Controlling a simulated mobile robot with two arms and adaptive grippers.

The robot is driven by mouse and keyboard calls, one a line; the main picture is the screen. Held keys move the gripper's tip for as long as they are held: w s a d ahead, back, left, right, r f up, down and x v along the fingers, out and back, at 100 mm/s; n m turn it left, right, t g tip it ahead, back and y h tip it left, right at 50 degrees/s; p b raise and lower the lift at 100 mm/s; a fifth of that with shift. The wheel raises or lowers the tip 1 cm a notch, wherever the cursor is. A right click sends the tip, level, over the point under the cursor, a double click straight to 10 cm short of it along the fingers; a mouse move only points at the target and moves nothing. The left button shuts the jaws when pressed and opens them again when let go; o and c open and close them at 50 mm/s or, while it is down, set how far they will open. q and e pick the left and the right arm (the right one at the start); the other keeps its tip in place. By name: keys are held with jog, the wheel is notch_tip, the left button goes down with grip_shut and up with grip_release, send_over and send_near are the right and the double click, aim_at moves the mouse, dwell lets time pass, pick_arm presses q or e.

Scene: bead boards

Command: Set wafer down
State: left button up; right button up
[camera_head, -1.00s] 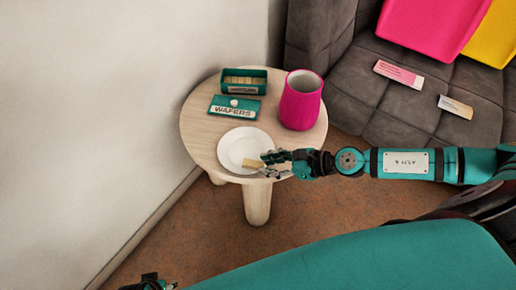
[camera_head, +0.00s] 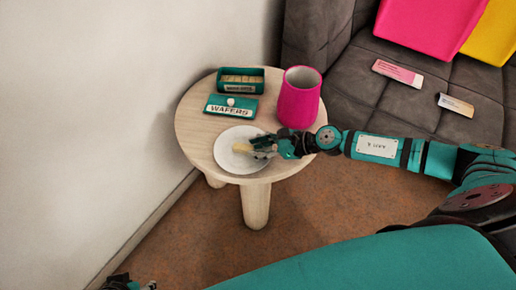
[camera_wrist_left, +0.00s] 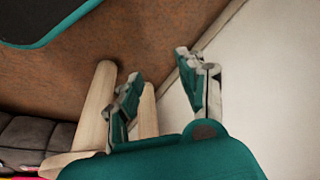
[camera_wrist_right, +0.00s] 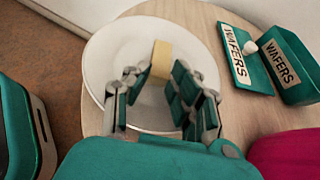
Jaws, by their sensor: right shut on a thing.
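A pale tan wafer (camera_wrist_right: 161,59) is held in my right gripper (camera_wrist_right: 153,82), which is shut on it, over the white round plate (camera_wrist_right: 110,62). In the head view the wafer (camera_head: 241,147) is above the middle of the plate (camera_head: 226,160), and the right gripper (camera_head: 254,148) reaches in from the right. I cannot tell whether the wafer touches the plate. My left gripper (camera_wrist_left: 160,82) is open and empty in the left wrist view, with its fingers apart, low beside the table. Only its tip shows in the head view's lower left.
A grey sofa (camera_head: 350,80) with cushions and two small cards is at right. A white wall (camera_head: 120,90) is at left.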

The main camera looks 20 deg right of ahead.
pick_arm(q)
jog(key=shift+s+r, duration=0.1)
jog(key=shift+r, duration=0.15)
pick_arm(e)
jog(key=shift+f, duration=0.2)
jog(key=shift+o, duration=1.4)
jog(key=o, duration=0.4)
pick_arm(q)
jog(key=shift+s+r, duration=0.1)
jog(key=shift+r, duration=0.05)
pick_arm(e)
jog(key=shift+o, duration=0.2)
pick_arm(q)
jog(key=shift+r, duration=0.1)
pick_arm(e)
jog(key=shift+r, duration=0.1)
